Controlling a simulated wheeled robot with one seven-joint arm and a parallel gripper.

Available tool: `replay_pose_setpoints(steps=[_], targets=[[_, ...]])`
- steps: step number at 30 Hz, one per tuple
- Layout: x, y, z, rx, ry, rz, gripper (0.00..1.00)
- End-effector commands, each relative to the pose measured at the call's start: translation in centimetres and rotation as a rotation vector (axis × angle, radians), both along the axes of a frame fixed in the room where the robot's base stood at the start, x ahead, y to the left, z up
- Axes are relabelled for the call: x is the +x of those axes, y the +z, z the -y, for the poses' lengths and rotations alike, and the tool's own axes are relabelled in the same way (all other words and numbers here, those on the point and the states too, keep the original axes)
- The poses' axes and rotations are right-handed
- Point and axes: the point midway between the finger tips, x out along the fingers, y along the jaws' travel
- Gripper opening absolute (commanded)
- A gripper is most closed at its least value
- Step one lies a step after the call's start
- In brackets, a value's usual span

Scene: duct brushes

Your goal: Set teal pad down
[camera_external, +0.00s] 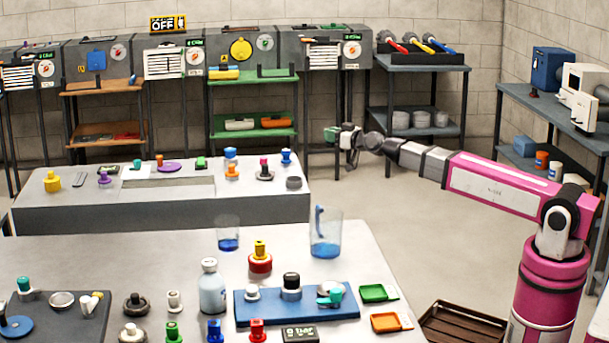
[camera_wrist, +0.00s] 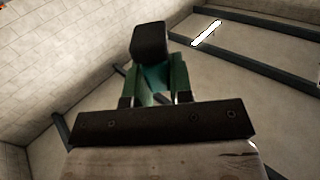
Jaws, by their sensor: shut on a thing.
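My gripper (camera_external: 346,138) is raised in the air in the external view, in front of the right end of the back row of machines and clear of both tables. In the wrist view, my gripper (camera_wrist: 153,88) has two dark green fingers closed around a teal piece (camera_wrist: 154,74), which I take to be the teal pad. A black block stands at its far end. The fingers hide much of the teal piece, and it is too small to make out in the external view.
A front table (camera_external: 165,262) holds bottles, jars, stamp-like items and a blue tray (camera_external: 335,313). A long grey bench (camera_external: 120,212) stands behind it. A green-shelved rack (camera_external: 252,123) and a dark rack (camera_external: 415,93) stand at the back. Open floor lies below my arm.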

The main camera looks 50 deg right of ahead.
Motion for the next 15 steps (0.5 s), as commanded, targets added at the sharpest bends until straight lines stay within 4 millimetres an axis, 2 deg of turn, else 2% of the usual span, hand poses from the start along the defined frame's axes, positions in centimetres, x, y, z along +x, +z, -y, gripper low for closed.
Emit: replay_pose_setpoints(steps=[15], targets=[[-0.4,-3.1,-0.1,0.002,0.048,-0.001,0.00]])
